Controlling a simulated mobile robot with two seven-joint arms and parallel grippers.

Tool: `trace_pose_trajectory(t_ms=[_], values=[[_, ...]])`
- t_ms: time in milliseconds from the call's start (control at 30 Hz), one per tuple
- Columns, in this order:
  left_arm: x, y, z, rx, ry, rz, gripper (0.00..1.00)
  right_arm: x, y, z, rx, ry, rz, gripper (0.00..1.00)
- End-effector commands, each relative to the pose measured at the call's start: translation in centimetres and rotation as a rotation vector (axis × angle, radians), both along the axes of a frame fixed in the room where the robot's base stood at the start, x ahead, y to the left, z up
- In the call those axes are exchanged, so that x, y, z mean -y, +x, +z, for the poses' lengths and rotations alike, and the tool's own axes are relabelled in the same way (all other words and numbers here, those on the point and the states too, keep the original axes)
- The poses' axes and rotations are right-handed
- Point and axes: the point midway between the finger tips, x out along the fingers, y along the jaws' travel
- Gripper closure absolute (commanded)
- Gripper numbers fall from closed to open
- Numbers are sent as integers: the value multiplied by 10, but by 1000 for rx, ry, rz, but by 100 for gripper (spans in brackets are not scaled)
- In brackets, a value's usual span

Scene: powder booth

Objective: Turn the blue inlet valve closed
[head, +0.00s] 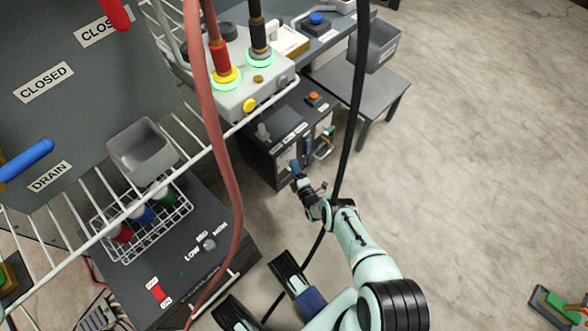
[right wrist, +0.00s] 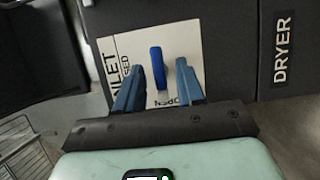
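The blue inlet valve handle (right wrist: 156,66) shows in the right wrist view, upright in the picture in front of a white label plate (right wrist: 115,50). The plate carries partly covered words for inlet, closed and open. My right gripper (right wrist: 157,82) is open, with one blue finger on each side of the handle. A gap shows between the handle and each finger, so no contact is visible. In the head view my right gripper (head: 296,172) is beside the dark cabinet, and the valve handle cannot be made out there.
The dark cabinet (head: 268,160) has a panel marked DRYER (right wrist: 284,50). A black hose (head: 352,110) hangs close to my right gripper. A red hose (head: 222,150) and a white wire rack (head: 60,240) are at left. The floor (head: 480,150) at right is mostly clear.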

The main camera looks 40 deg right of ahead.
Motion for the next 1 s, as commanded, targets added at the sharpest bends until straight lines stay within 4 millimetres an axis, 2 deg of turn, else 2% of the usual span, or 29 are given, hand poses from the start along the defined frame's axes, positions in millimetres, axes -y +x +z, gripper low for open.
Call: trace_pose_trajectory(t_ms=[233, 267, 300, 367, 400, 767, 1000], values=[[0, -1, 0, -3, 0, 0, 57, 0, 1, 0, 0, 1, 0, 62], [0, -1, 0, -3, 0, 0, 57, 0, 1, 0, 0, 1, 0, 65], [0, -1, 0, -3, 0, 0, 57, 0, 1, 0, 0, 1, 0, 78], [0, -1, 0, -3, 0, 0, 57, 0, 1, 0, -1, 1, 0, 98], [0, -1, 0, -2, 0, 0, 57, 0, 1, 0, 0, 1, 0, 100], [1, 3, 2, 10, 0, -2, 57, 0, 1, 1, -3, 39, 1, 100], [2, 15, 8, 50, 2, -6, 57, 0, 1, 3, -15, 177, 1, 100]])
